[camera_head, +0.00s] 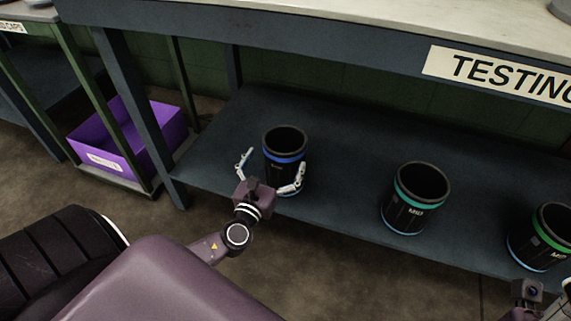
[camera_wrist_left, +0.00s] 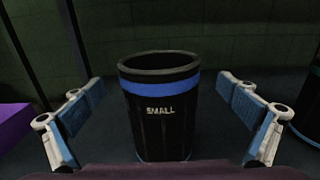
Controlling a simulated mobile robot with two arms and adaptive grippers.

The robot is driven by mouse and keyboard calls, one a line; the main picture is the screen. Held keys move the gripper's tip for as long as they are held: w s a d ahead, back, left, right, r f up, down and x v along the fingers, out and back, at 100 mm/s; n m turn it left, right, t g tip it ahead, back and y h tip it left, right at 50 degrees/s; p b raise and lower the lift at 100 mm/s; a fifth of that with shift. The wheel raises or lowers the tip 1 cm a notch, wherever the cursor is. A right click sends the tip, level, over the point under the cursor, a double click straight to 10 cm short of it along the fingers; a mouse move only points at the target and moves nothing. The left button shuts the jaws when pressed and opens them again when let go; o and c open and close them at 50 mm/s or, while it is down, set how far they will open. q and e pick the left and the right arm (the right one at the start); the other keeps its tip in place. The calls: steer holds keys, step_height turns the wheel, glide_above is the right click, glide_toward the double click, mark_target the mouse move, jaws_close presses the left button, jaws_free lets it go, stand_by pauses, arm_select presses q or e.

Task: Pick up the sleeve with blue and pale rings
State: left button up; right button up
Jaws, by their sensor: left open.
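The sleeve with blue and pale rings (camera_head: 285,146) stands upright on the lower shelf, black with a blue band near its rim. It fills the middle of the left wrist view (camera_wrist_left: 161,110), marked "SMALL", with a thin pale ring at its base. My left gripper (camera_head: 272,164) is open, one finger to each side of this sleeve. In the left wrist view the gripper's fingers (camera_wrist_left: 160,92) stand apart from the sleeve, with gaps on both sides. Part of what looks like my right gripper shows at the lower right of the head view, its fingers not clear.
A teal-banded sleeve (camera_head: 415,200) and a green-banded sleeve (camera_head: 542,237) stand farther right on the shelf (camera_head: 340,135). The tabletop with a "TESTING" label (camera_head: 500,75) overhangs the shelf. A purple bin (camera_head: 105,150) and table legs are to the left.

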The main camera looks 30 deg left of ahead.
arm_select(q)
steer(key=b+x, duration=0.1)
steer(key=x, duration=0.6)
steer(key=shift+w+a+r, duration=0.1)
steer(key=shift+r, duration=0.05)
steer(key=c, duration=1.7)
steer(key=shift+r, duration=0.15)
steer(key=shift+c, duration=0.6)
steer(key=shift+r, duration=0.1)
